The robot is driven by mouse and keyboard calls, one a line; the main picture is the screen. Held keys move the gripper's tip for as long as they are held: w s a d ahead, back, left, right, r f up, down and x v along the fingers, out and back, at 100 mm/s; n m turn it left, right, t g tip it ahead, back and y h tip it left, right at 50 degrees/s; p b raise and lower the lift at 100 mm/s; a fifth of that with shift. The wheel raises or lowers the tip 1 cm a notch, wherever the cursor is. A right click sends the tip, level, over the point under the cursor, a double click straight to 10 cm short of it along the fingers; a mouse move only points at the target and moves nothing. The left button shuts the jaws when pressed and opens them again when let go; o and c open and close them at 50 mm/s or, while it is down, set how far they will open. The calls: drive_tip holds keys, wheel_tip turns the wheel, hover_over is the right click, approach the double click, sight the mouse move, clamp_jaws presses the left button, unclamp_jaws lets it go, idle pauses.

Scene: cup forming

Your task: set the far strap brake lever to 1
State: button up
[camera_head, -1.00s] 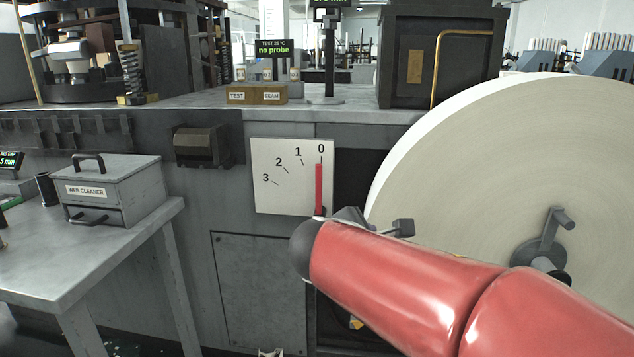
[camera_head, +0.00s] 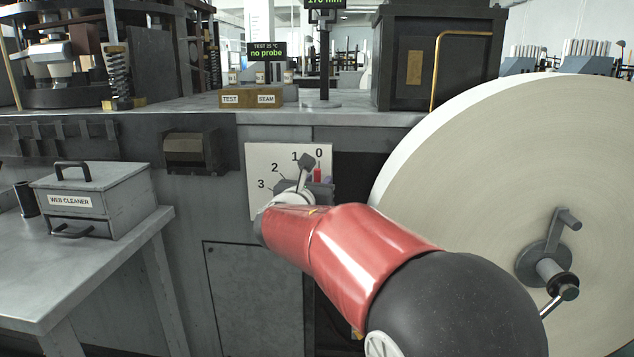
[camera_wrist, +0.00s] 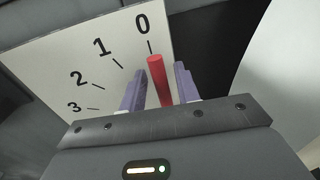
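The strap brake lever is a red bar on a white dial plate (camera_head: 262,157) marked 0 to 3. In the wrist view the red lever (camera_wrist: 159,80) points at the 0 mark, and the dial plate (camera_wrist: 70,60) fills the upper left. My gripper (camera_wrist: 153,88) has its two purple fingers apart, one on each side of the lever, with gaps visible beside it. In the head view my gripper (camera_head: 312,180) is in front of the dial's right part, and only the lever's top (camera_head: 317,174) shows near the 0. My arm hides the lever's base.
A large paper roll (camera_head: 480,180) with a crank hub (camera_head: 545,265) stands at the right, close to my arm. A web cleaner box (camera_head: 95,200) sits on a grey table (camera_head: 90,255) at the left. A dark housing (camera_head: 195,150) is left of the dial.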

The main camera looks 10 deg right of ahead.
drive_tip(key=shift+w+d, duration=0.2)
drive_tip(key=shift+w, duration=0.05)
clamp_jaws()
drive_tip(key=a+n, duration=0.1)
drive_tip(key=a+n+p, duration=0.1)
drive_tip(key=w+a+n, duration=0.1)
drive_tip(key=n, duration=0.1)
drive_tip(key=shift+a+f+t+p, duration=0.3)
drive_tip(key=shift+f+p, duration=0.05)
unclamp_jaws()
